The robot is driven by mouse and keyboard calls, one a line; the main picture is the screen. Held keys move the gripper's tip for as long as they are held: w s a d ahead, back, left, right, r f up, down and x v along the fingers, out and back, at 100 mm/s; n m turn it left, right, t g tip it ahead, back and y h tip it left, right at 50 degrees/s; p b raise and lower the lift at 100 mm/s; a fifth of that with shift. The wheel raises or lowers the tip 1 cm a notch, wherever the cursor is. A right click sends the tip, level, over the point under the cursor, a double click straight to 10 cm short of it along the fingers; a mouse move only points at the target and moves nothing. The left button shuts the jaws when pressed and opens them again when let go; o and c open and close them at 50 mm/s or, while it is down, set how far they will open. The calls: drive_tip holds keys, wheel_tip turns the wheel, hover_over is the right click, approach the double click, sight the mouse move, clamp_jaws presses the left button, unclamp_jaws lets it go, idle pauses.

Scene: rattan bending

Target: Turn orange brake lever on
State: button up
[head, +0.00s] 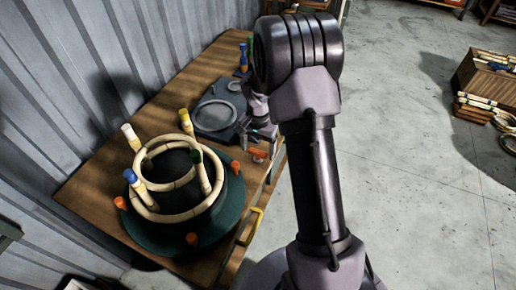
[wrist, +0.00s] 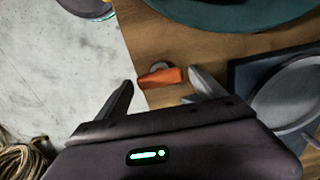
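The orange brake lever (wrist: 160,77) is at the table's edge, on a small grey round mount in the wrist view. It also shows in the head view (head: 257,154), just below my gripper. My gripper (wrist: 165,88) is open, with one finger on each side of the lever. Visible gaps separate both fingers from the lever in the wrist view. In the head view my gripper (head: 262,136) is small and partly hidden by my arm, so its height above the lever is hard to tell.
A round green base (head: 228,213) with bent rattan rings and orange knobs stands on the wooden table (head: 100,190). A dark plate with a grey ring (head: 215,115) lies behind. A yellow handle (head: 250,226) sits at the table's front edge.

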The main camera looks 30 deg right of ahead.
sight(258, 151)
wheel_tip(258, 151, up, 17)
drive_tip(key=p, duration=0.6)
drive_tip(key=shift+r, duration=0.2)
drive_tip(key=s+a+r+n+t+b, duration=0.2)
drive_tip(key=s+a+r, duration=0.45)
drive_tip(key=r, duration=0.25)
drive_tip(key=s+a+r+n+t+y, duration=0.1)
drive_tip(key=s+a+n+t, duration=0.1)
drive_tip(key=s+a, duration=0.3)
drive_tip(key=s+a+r+n+t+y+b, duration=0.1)
drive_tip(key=s+a, duration=0.5)
drive_tip(key=s, duration=0.6)
drive_tip(key=shift+a+r+n+t, duration=0.15)
drive_tip(key=shift+n+t, duration=0.25)
drive_tip(key=shift+n, duration=0.2)
